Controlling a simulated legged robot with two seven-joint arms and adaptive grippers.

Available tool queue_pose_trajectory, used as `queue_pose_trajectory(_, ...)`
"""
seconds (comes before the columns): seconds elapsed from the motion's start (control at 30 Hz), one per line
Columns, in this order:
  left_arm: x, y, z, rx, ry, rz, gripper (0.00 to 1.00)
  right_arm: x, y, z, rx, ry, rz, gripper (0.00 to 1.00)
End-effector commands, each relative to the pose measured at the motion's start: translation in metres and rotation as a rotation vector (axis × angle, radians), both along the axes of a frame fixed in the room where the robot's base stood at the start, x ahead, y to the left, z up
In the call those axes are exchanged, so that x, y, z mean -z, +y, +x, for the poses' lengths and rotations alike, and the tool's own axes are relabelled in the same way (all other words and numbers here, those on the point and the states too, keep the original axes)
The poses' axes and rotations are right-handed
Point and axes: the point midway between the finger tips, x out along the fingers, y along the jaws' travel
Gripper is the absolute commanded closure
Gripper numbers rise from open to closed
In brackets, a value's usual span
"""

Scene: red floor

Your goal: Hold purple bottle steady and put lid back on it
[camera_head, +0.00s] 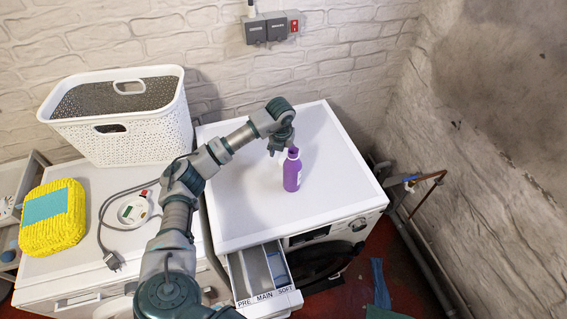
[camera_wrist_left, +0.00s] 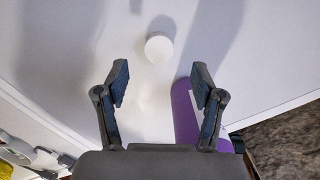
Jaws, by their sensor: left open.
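The purple bottle (camera_head: 292,174) stands upright on the white top of the washing machine (camera_head: 240,215). My left gripper (camera_head: 281,147) is above the machine top, just behind and left of the bottle's neck in the head view. In the left wrist view the gripper (camera_wrist_left: 161,80) is open, with nothing between its fingers. A small round white lid (camera_wrist_left: 158,48) lies on the white top beyond the fingertips there. The purple bottle (camera_wrist_left: 184,115) shows beside and partly behind the right finger. I cannot make out the lid in the head view. My right gripper is not in view.
The machine's detergent drawer (camera_head: 262,275) is pulled out at the front. A white laundry basket (camera_head: 150,130), a yellow sponge-like block (camera_head: 40,236) and a cable (camera_head: 103,215) are on the left-hand unit.

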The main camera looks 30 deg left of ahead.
Motion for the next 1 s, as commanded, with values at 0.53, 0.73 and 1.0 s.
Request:
queue_pose_trajectory(0.53,0.050,0.004,0.008,0.000,0.001,0.000,0.32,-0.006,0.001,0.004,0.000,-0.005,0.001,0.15)
queue_pose_trajectory(0.73,0.049,0.004,0.008,0.000,0.001,0.000,0.37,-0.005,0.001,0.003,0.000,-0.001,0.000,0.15)
queue_pose_trajectory(1.0,0.049,0.004,0.008,0.000,0.001,0.000,0.75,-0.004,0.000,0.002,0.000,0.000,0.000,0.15)
